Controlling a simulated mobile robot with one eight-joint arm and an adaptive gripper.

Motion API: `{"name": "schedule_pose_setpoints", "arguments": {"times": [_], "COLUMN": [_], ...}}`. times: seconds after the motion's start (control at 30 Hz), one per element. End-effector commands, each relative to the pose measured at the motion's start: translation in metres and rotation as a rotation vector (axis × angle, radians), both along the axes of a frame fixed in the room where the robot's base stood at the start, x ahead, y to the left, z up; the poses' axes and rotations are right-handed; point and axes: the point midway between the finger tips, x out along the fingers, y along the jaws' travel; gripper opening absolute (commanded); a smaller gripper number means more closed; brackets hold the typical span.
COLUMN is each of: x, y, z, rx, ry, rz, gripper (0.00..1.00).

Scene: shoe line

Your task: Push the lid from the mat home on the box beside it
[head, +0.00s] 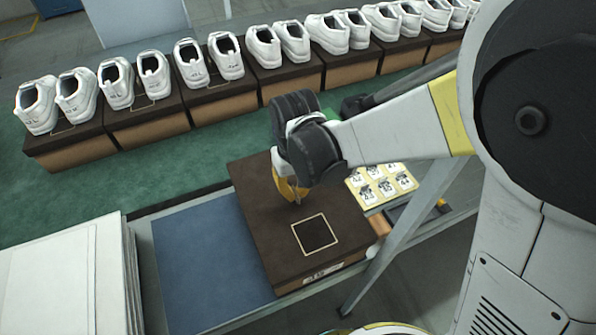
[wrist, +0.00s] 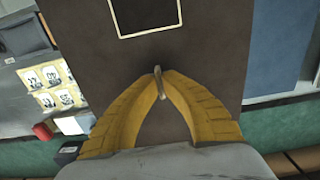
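The dark brown lid (head: 262,205) lies over the box beside the mat; a square outline marks its top. A pale label (head: 323,274) shows low on the near side. Whether the lid is fully down all round I cannot tell. The blue mat (head: 205,262) is bare, left of the box. My gripper (head: 296,196) points down over the far half of the lid. In the wrist view my yellow fingers (wrist: 158,74) meet at their tips over the lid (wrist: 205,50), with nothing seen held. Contact with the lid is not clear.
A row of brown boxes (head: 150,130) with white shoes stands behind on green. A pale stack of sheets (head: 65,285) is at the left. Yellow cards (head: 382,186) lie right of the box, and a grey slanted post (head: 405,230) stands close by.

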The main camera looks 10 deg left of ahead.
Motion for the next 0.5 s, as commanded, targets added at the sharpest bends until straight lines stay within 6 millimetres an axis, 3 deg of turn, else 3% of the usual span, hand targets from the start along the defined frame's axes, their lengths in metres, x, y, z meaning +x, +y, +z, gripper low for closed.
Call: {"name": "schedule_pose_setpoints", "arguments": {"times": [0.07,0.1,0.17,0.5], "x": [0.0,0.0,0.0,0.0], "y": [0.0,0.0,0.0,0.0], "z": [0.0003,0.0003,0.0003,0.0028], "rx": [0.0,0.0,0.0,0.0], "ry": [0.0,0.0,0.0,0.0], "rz": [0.0,0.0,0.0,0.0], "gripper": [0.0,0.14,0.31,0.31]}}
